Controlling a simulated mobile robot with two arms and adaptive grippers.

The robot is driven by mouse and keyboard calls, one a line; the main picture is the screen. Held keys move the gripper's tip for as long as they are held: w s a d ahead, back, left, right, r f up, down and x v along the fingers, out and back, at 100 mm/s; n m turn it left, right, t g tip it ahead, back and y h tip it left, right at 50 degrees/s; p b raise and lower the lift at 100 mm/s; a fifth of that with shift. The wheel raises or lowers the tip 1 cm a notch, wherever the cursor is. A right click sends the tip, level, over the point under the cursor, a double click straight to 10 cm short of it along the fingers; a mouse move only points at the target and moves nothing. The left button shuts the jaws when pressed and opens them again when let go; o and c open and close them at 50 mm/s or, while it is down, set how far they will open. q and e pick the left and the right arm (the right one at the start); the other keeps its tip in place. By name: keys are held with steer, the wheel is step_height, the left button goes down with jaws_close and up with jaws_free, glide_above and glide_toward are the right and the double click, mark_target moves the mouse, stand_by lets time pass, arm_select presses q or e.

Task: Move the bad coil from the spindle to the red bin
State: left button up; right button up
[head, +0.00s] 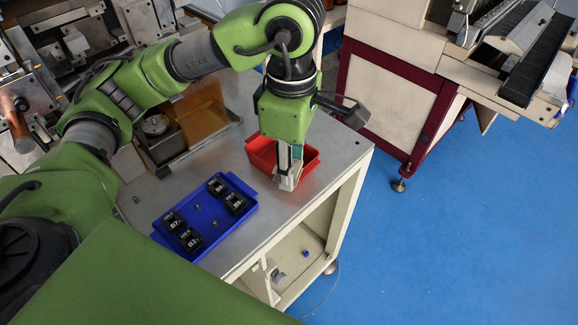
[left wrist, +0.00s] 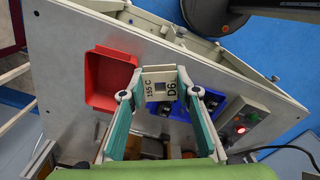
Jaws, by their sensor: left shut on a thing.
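My left gripper (head: 287,178) is shut on a coil (left wrist: 160,82), a pale block marked "155 C" and "D6" held between its fingertips in the left wrist view. In the head view the gripper points down in front of the red bin (head: 261,152) and hides part of it. The red bin (left wrist: 108,80) shows empty in the left wrist view, just left of the held coil. I cannot tell the coil's height above the table. I cannot make out the spindle clearly. My right gripper is not in view.
A blue tray (head: 218,226) with several black coils stands on the grey table (head: 335,150), left of the gripper. A machine with an amber panel (head: 200,108) stands behind. A control box with a red light (left wrist: 243,118) shows in the left wrist view.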

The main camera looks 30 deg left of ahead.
arm_select(q)
steer(key=w+a+f+p, duration=0.1)
steer(key=w+a+f, duration=0.1)
steer(key=w, duration=0.1)
steer(key=w+a+f+p, duration=0.2)
steer(key=w+f, duration=0.1)
steer(key=w, duration=0.1)
steer(key=w+a+f+p, duration=0.2)
steer(key=w+f, duration=0.1)
steer(key=shift+w+a+f, duration=0.2)
steer(key=shift+w+a, duration=0.15)
steer(key=shift+w+a+f+p, duration=0.25)
steer(key=shift+w+f+p, duration=0.1)
steer(key=shift+f+p, duration=0.15)
step_height(320, 180, down, 3)
steer(key=shift+r+p, duration=0.1)
steer(key=shift+p, duration=1)
steer(key=shift+f, duration=0.25)
steer(key=shift+f, duration=0.1)
